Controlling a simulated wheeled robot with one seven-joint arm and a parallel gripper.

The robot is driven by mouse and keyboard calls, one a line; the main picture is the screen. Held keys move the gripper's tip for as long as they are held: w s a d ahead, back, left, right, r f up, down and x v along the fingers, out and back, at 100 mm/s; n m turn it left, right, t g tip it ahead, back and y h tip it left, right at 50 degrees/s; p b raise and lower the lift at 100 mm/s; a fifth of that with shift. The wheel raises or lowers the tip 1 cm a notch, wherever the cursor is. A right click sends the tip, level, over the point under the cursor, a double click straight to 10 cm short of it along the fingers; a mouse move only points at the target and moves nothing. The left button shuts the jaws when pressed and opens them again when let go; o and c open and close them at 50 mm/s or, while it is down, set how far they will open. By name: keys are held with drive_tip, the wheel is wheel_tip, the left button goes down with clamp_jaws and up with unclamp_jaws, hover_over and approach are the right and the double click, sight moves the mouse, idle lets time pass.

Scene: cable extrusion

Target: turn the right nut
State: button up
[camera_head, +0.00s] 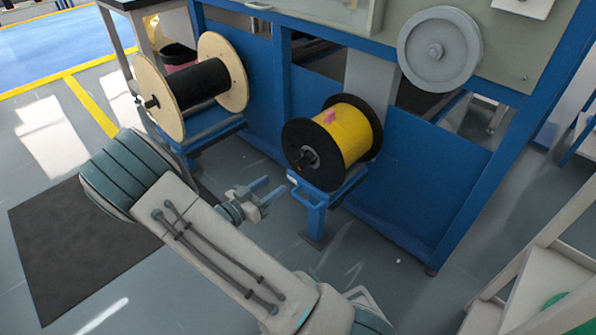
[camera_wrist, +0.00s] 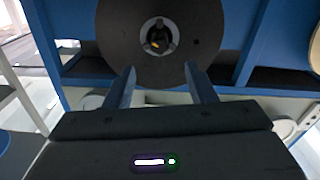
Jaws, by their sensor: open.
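The right nut (camera_head: 307,158) is a dark knob on the shaft at the hub of the yellow cable spool (camera_head: 350,130). The wrist view shows the nut (camera_wrist: 158,38) inside a pale ring at the centre of the spool's black flange (camera_wrist: 205,22). My gripper (camera_head: 270,188) is open and empty, to the left of and a little below the nut, apart from it. In the wrist view my two fingers (camera_wrist: 159,70) point toward the flange, with the nut between their lines and farther off.
A wooden-flanged spool (camera_head: 228,72) with black cable stands at the left, with its own dark nut (camera_head: 150,102). A blue stand (camera_head: 316,213) carries the yellow spool close to my fingers. The blue machine frame (camera_head: 420,185) rises behind. Open floor (camera_head: 330,262) lies in front.

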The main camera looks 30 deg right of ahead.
sight(298, 168)
drive_tip(key=b+x, duration=0.2)
drive_tip(key=x, duration=0.8)
drive_tip(key=shift+f+b, duration=0.15)
drive_tip(key=shift+b, duration=0.25)
drive_tip(key=shift+w+d, duration=0.2)
drive_tip(key=shift+d, duration=0.5)
drive_tip(key=c, duration=1)
